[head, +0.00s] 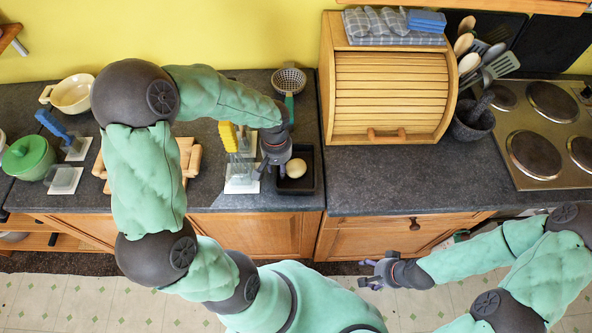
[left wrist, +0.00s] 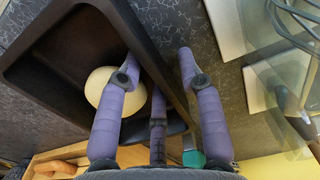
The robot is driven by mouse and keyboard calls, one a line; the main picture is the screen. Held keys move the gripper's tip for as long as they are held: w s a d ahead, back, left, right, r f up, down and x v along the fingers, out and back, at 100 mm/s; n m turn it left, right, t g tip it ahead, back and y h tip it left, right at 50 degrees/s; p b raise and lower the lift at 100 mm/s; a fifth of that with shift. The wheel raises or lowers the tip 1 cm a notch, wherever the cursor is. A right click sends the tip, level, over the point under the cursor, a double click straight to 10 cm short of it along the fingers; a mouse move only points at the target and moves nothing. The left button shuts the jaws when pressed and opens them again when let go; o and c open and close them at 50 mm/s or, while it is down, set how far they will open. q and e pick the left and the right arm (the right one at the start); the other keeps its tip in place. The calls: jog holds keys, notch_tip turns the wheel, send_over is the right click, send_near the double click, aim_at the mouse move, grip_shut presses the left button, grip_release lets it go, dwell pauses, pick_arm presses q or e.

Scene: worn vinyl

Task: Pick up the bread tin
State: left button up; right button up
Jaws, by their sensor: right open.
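The bread tin (head: 315,178) is a dark rectangular tin on the grey counter, left of the wooden bread box. A pale round ball of dough (head: 295,168) lies inside it. My left gripper (head: 272,168) points down at the tin's left side. In the left wrist view, the tin (left wrist: 60,58) fills the left half, with the dough (left wrist: 103,92) partly hidden by a finger. The open fingers stand on either side of one tin wall, one inside by the dough, one outside; contact cannot be told. My right gripper (head: 371,275) is open and empty, over the floor in front of the cabinets.
The wooden bread box (head: 390,95) stands right of the tin. A strainer (head: 289,80) lies behind the tin. Brushes in clear holders (head: 241,172) stand close to its left. A mortar (head: 472,122) and hob (head: 545,130) are further right. Counter before the bread box is clear.

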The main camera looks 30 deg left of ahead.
pick_arm(q)
jog(key=shift+c, duration=0.3)
grip_shut()
jog(key=shift+w, duration=0.1)
jog(key=shift+r, duration=0.15)
